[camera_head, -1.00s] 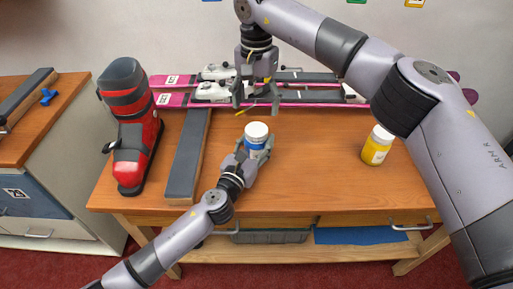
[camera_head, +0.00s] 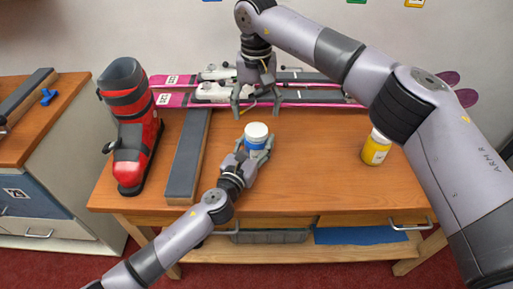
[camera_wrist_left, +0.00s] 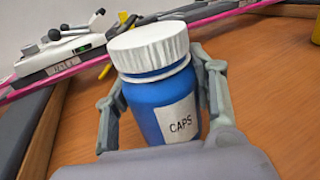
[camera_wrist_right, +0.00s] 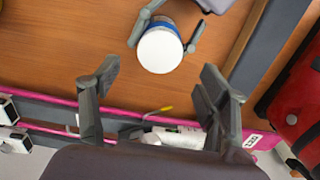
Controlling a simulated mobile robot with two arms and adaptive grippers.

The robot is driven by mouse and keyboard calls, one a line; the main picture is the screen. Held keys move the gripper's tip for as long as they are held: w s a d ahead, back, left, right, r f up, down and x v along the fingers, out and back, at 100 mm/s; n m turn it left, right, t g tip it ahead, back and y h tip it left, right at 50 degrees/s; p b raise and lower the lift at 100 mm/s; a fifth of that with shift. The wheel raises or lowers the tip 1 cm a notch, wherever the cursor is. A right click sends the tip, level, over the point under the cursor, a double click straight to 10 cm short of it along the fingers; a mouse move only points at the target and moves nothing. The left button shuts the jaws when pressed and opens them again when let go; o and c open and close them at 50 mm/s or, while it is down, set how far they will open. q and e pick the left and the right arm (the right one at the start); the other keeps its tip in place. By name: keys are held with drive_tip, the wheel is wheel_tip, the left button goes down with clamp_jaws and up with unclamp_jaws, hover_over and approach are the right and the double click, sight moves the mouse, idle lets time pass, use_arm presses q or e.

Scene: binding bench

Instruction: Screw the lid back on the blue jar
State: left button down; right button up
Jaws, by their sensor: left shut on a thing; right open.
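The blue jar (camera_head: 254,147) stands upright near the middle of the bench, with a "CAPS" label (camera_wrist_left: 181,126) in the left wrist view. The white ribbed lid (camera_wrist_left: 149,47) sits on top of the jar; I cannot tell whether it is threaded tight. My left gripper (camera_head: 257,146) is shut around the jar's body, below the lid, one finger on each side. My right gripper (camera_head: 257,113) is open and empty, pointing down, above and behind the jar. In the right wrist view the lid (camera_wrist_right: 160,51) shows just beyond the open fingertips (camera_wrist_right: 160,72).
A yellow jar with a white lid (camera_head: 376,150) stands at the right. A red ski boot (camera_head: 134,130) and a long grey-topped block (camera_head: 187,160) are on the left. Pink skis with bindings (camera_head: 300,97) lie along the back. The bench front right is clear.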

sight(257, 129)
wheel_tip(257, 129, down, 6)
drive_tip(key=shift+f, duration=0.1)
drive_tip(key=shift+c, duration=0.4)
